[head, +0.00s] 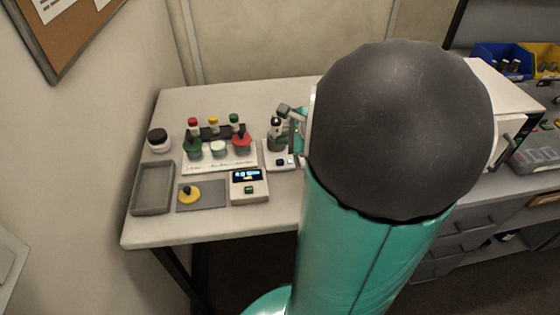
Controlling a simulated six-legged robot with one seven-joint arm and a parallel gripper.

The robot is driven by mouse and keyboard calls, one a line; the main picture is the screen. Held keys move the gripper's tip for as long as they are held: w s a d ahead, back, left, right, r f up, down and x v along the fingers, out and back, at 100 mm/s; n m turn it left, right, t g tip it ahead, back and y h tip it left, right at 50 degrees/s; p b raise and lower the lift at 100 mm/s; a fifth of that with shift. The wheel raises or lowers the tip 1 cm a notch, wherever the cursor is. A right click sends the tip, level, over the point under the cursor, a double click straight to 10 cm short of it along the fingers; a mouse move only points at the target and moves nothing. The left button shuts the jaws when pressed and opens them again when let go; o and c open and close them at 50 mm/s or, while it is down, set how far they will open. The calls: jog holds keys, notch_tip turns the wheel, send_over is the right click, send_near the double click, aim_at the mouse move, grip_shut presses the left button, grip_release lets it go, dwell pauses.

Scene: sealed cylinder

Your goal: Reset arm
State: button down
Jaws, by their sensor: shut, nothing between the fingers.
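My teal arm with its large dark grey rounded joint fills the middle and right of the head view. A small grey and teal part of my gripper (291,115) shows past the left edge of that joint, above the right part of the table. It is shut and empty. The rest of it is hidden behind my arm. It appears close to a dark-topped bottle (275,133) on a small white device (280,159); I cannot tell whether they touch.
The white table (180,103) holds a rack (219,158) of small containers with coloured caps, a grey tray (153,188), a dark-lidded jar (158,140), a yellow disc (190,193) on a grey mat (213,195), and a display box (249,186). Blue (503,61) and yellow (543,62) bins stand at right.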

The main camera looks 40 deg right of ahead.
dwell(0.5)
jog(key=a+r+n+g+y, duration=0.1)
jog(key=a+r+n, duration=0.1)
jog(key=a+n, duration=0.45)
jog(key=a+r+n+g+y, duration=0.1)
jog(key=a+r+n, duration=0.25)
jog(key=a, duration=0.55)
jog(key=s+a+r+n+g+h, duration=0.1)
jog(key=s+a+r+n+h, duration=0.2)
jog(key=s+a+n, duration=0.6)
jog(key=a+n, duration=0.2)
jog(key=n, duration=0.4)
jog(key=shift+s+a+r+n+g, duration=0.25)
jog(key=shift+a+r+n+g, duration=0.05)
jog(key=shift+a+r, duration=0.1)
jog(key=shift+d, duration=0.1)
